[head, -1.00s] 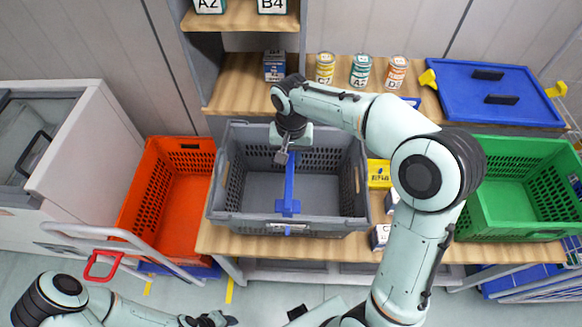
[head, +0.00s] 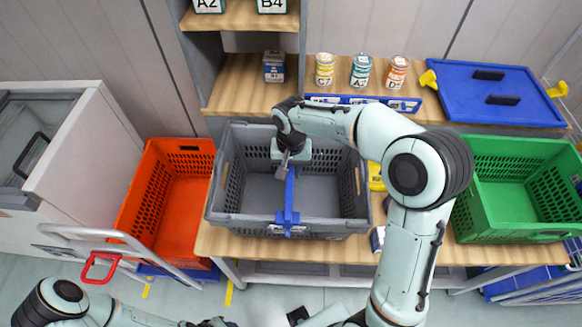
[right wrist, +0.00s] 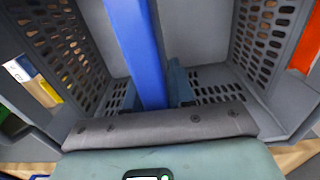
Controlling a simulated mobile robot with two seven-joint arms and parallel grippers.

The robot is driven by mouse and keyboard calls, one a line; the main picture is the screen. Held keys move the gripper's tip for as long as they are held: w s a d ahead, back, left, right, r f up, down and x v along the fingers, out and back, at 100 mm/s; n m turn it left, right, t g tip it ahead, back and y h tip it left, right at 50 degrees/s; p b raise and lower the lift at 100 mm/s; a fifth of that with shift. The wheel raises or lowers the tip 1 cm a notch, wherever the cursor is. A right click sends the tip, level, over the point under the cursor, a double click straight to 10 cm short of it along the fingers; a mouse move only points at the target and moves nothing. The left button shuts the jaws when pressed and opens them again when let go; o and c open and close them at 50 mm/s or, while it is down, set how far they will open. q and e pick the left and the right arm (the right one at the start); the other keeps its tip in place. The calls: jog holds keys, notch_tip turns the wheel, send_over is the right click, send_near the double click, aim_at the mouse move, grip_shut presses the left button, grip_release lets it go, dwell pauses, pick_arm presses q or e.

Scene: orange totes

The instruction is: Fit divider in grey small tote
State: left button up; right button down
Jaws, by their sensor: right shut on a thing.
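The grey small tote (head: 345,226) stands on the wooden bench, and its wall also shows in the right wrist view (right wrist: 280,60). The blue divider (head: 290,195) runs front to back near the tote's middle, its near end at the front rim. Whether it is seated in the tote cannot be told. My right gripper (head: 286,165) is over the tote, shut on the divider's far part. In the right wrist view the divider (right wrist: 136,45) passes between its fingers (right wrist: 155,88). My left gripper (head: 212,322) is at the bottom edge, partly cut off, away from the tote.
An orange tote (head: 140,195) stands left and a green tote (head: 520,190) right. Behind are cans (head: 361,70), a small box (head: 274,66), a blue strip-like bin (head: 400,104) and a blue lid (head: 500,95). A yellow item (head: 376,177) lies by the tote's right side.

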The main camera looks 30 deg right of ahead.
jog(key=shift+f, duration=0.2)
pick_arm(q)
jog(key=shift+s+f, duration=0.1)
pick_arm(e)
jog(key=c, duration=1)
grip_release()
jog(key=shift+o, duration=0.2)
jog(key=shift+r, duration=0.15)
jog(key=shift+r, duration=0.35)
notch_tip(320, 180, up, 12)
jog(key=shift+w+r+p, duration=0.1)
jog(key=shift+p, duration=0.95)
pick_arm(q)
jog(key=w+r, duration=0.2)
jog(key=shift+w+r, duration=0.15)
jog(key=shift+r, duration=0.25)
